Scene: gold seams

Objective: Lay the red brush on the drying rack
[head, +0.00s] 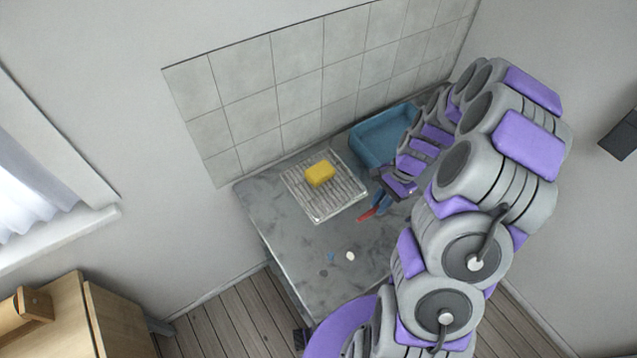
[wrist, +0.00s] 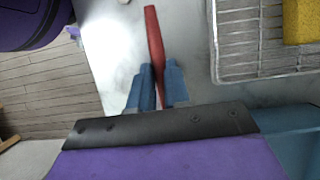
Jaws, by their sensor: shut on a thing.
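The red brush (wrist: 154,42) is between the two blue fingers of my gripper (wrist: 157,88) in the wrist view, its handle pointing away. In the head view the red brush (head: 369,213) shows beside my gripper (head: 380,203), near the right side of the drying rack. My gripper is shut on it. Its far part is hidden behind the gripper. The drying rack (head: 318,207) is a wire rack on the grey counter; its edge also shows in the wrist view (wrist: 232,65). I cannot tell whether the brush touches the counter.
A yellow sponge (head: 320,174) lies on the rack's back part. A blue basin (head: 372,152) stands behind my gripper. The rack's front part is bare.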

